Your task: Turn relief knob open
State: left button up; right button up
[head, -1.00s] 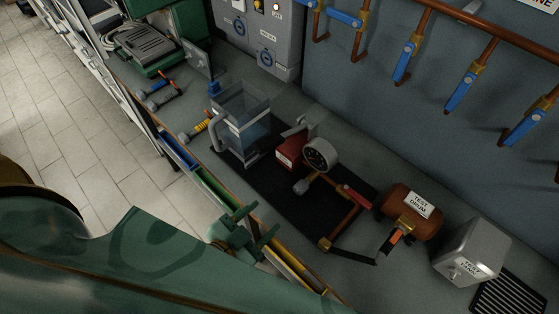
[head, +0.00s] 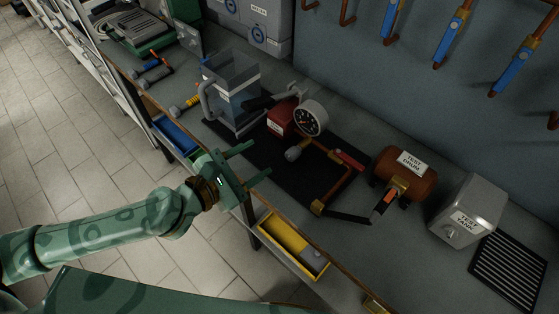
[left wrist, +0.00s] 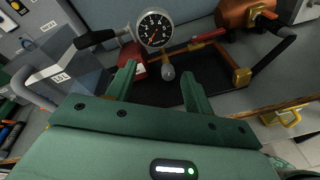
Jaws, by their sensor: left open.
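A red pump block (head: 281,122) with a round dial gauge (head: 310,118) stands on a black mat on the bench. A small grey knob (head: 293,153), which looks like the relief knob, sits low beside the gauge at the end of a brass fitting. The knob also shows in the left wrist view (left wrist: 168,73), just beyond the fingertips. My left gripper (head: 261,157) is open and empty, with its two green fingers pointing at the knob from the bench's front edge. It appears apart from the knob. My right gripper is not in view.
A clear tank (head: 232,88) stands left of the pump. A copper pipe with a red-handled valve (head: 347,159) leads towards the test drum (head: 405,172). The grey test tank (head: 468,212) stands further right. An open yellow drawer (head: 293,245) juts out below the bench edge.

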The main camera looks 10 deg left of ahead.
aim_at(289, 155)
pick_arm(q)
jog(key=w+d+f+n+b, duration=0.1)
jog(key=w+d+f+n, duration=0.1)
jog(key=w+f, duration=0.1)
jog(key=w+d+f+n+y+b, duration=0.1)
jog(key=w+d+f+n, duration=0.1)
jog(key=w+f, duration=0.1)
jog(key=w+d+f+n+g+b, duration=0.1)
jog(key=w+d+f+n, duration=0.1)
jog(key=w+d+f, duration=0.1)
jog(key=shift+w+f+n+y, duration=0.25)
jog(key=shift+w+n+y, duration=0.05)
jog(key=shift+w, duration=0.15)
jog(key=shift+w+d+f, duration=0.15)
jog(key=shift+w+d, duration=0.2)
jog(key=shift+w, duration=0.15)
